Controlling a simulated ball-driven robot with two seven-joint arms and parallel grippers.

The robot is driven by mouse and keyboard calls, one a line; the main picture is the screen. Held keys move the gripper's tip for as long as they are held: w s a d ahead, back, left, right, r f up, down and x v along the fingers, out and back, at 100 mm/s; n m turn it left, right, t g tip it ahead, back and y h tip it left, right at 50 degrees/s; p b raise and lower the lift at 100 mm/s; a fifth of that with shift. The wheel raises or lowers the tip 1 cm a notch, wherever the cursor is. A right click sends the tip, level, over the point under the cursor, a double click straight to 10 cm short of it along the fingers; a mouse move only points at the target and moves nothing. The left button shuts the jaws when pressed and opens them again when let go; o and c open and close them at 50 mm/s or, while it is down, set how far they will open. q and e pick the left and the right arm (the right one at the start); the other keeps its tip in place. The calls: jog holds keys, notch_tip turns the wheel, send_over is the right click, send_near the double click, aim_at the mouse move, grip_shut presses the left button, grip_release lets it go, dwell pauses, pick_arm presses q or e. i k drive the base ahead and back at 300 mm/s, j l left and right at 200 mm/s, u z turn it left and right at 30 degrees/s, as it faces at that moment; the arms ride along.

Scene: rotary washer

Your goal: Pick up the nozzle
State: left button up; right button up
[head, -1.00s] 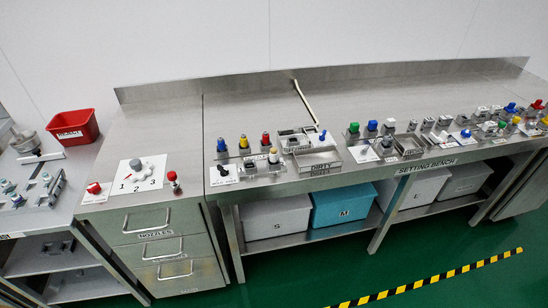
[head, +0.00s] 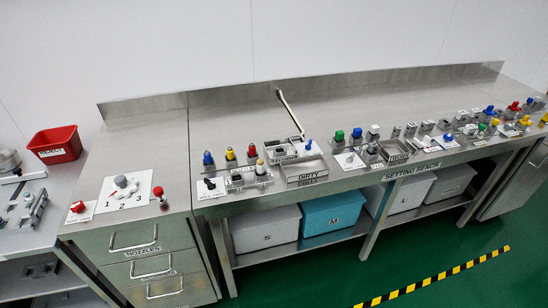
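No gripper of mine is in the head view. I cannot tell which item is the nozzle. Several small upright pieces with coloured tops stand in metal holders on the bench: a blue one (head: 208,159), a yellow one (head: 230,155) and a red one (head: 252,151) in a row at the left. A green-topped piece (head: 339,137) and another blue-topped piece (head: 357,134) stand farther right. A drawer cabinet (head: 150,262) at the left has a front label reading "NOZZLES", and its drawers are shut.
A tray labelled DIRTY (head: 304,172) sits at the bench's front edge. A dial plate numbered 1, 2, 3 (head: 112,199) lies on the cabinet top. A red REJECT bin (head: 55,145) stands at the left. Grey and teal boxes (head: 333,215) fill the lower shelf.

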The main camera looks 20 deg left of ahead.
aim_at(259, 162)
jog(key=i+l+u, duration=0.15)
jog(key=i, duration=0.25)
jog(key=i+l+u, duration=0.1)
jog(key=i, duration=0.3)
jog(key=i+l, duration=0.05)
jog(key=l, duration=0.05)
